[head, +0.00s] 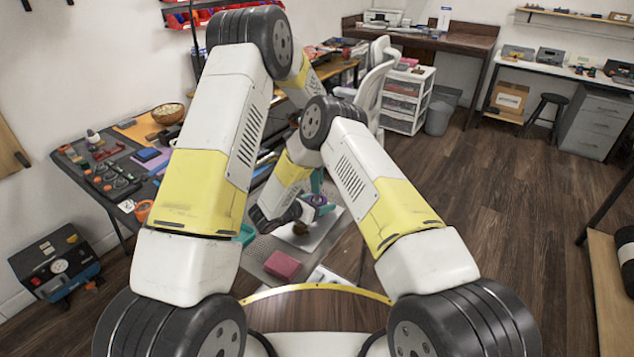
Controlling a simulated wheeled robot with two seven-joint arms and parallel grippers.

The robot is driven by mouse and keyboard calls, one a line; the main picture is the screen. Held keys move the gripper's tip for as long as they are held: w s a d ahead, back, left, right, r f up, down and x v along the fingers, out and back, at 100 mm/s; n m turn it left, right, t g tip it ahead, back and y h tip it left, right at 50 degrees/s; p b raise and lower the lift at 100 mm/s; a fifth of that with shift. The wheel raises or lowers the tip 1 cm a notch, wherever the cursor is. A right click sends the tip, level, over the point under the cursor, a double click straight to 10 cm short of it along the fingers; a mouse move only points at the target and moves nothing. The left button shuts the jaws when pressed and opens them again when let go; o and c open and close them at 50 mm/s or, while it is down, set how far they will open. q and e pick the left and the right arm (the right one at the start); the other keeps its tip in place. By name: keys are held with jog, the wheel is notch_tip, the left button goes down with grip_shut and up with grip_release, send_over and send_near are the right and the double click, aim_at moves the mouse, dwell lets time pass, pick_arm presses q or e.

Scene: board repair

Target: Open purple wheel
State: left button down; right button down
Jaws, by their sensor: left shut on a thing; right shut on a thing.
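A small purple part (315,200), which looks like the purple wheel, shows at the middle of the view, next to a teal upright part (317,181). My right arm reaches forward and bends down to the left. Its dark gripper (298,211) is at the purple part and looks closed on it, but the fingers are small and the contact is unclear. My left arm rises at the left and bends over toward the middle.
A pink-red block (283,265) lies on the grey work surface in front of the gripper. A teal piece (246,234) is to its left. A cluttered dark table (103,228) with tools and a bowl (168,113) stands at the left. The wooden floor at the right is open.

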pick_arm(q)
jog(key=n, duration=1.1)
jog(key=shift+n, duration=0.4)
jog(key=n, duration=1.7)
jog(key=shift+r, duration=0.1)
jog(key=n, duration=0.7)
jog(key=shift+n, duration=0.3)
jog(key=n, duration=0.4)
jog(key=shift+n, duration=0.3)
jog(key=n, duration=0.5)
jog(key=shift+w+n, duration=0.1)
jog(key=shift+n, duration=0.2)
